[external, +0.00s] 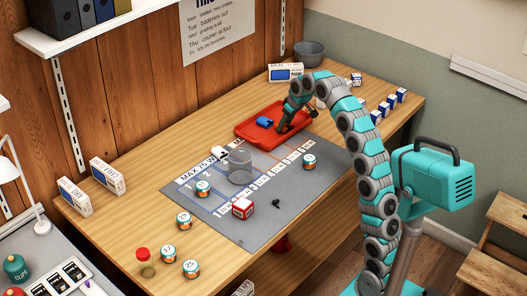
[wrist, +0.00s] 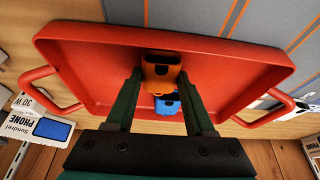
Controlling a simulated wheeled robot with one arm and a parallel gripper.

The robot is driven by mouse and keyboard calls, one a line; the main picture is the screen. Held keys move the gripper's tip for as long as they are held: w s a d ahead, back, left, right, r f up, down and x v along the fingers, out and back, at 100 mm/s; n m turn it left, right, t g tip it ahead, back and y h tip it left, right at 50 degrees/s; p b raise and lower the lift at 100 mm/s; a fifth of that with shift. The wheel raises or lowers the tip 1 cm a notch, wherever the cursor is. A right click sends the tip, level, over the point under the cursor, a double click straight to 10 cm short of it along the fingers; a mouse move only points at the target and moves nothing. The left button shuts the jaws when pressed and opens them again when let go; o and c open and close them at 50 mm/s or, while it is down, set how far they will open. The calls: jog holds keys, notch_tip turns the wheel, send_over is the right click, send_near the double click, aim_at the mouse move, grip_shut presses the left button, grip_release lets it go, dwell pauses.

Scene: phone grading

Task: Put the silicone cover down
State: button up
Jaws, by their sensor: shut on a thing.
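My gripper (wrist: 160,78) points down over the red tray (wrist: 80,62), its two dark fingers on either side of an orange phone cover (wrist: 161,66). The cover has a dark cut-out and sits between the fingertips, low over the tray floor; whether it touches the floor is unclear. A blue cover (wrist: 167,104) lies in the tray beside it, partly hidden behind the orange one. In the external view the gripper (external: 281,129) reaches into the tray (external: 246,131), with the blue cover (external: 264,122) to its left. The orange cover is not distinguishable there.
The grey mat (external: 262,215) in front of the tray holds a clear cylinder (external: 240,167), a red-and-white box (external: 242,209) and small jars. A phone box (external: 286,72) and grey bin (external: 310,53) stand behind the tray. Small blue-and-white boxes line the right edge.

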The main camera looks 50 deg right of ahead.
jog(key=shift+f, duration=0.1)
jog(key=o, duration=1.3)
jog(key=p+v, duration=0.1)
jog(key=v, duration=1.1)
